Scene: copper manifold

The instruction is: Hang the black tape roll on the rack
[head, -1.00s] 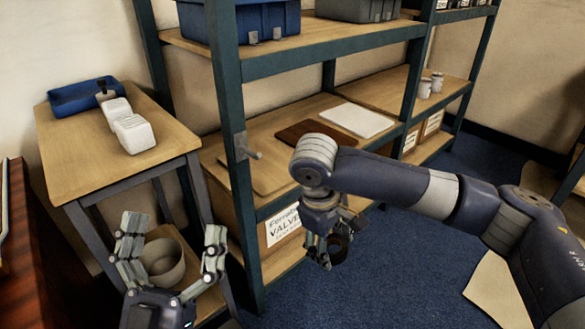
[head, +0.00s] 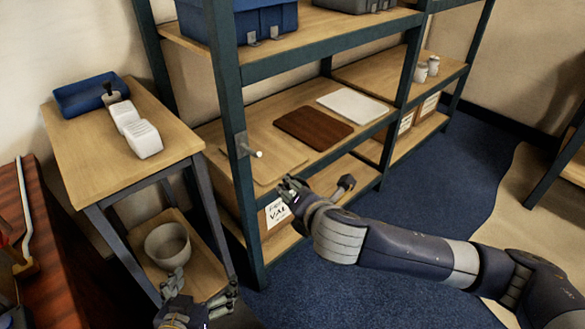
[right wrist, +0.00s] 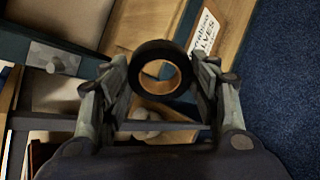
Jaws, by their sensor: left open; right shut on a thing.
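The black tape roll (right wrist: 158,52), a dark ring with a tan core, is between the fingers of my right gripper (right wrist: 162,75) in the right wrist view. That gripper is shut on it. In the head view my right gripper (head: 298,194) is in front of the rack (head: 224,110), right of and below a short pale-tipped peg (head: 256,154). The roll cannot be made out there. The peg's metal plate (head: 241,146) is on the front post; it also shows at upper left in the right wrist view (right wrist: 52,58). My left gripper (head: 200,304) is open and empty at the bottom.
A small wooden table (head: 72,175) on the left holds a blue tray (head: 85,103) and white containers (head: 136,128). A pale pot (head: 168,250) stands on its lower shelf. A brown board (head: 313,128) and a white board (head: 352,107) lie on the rack. Blue floor right of the rack is clear.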

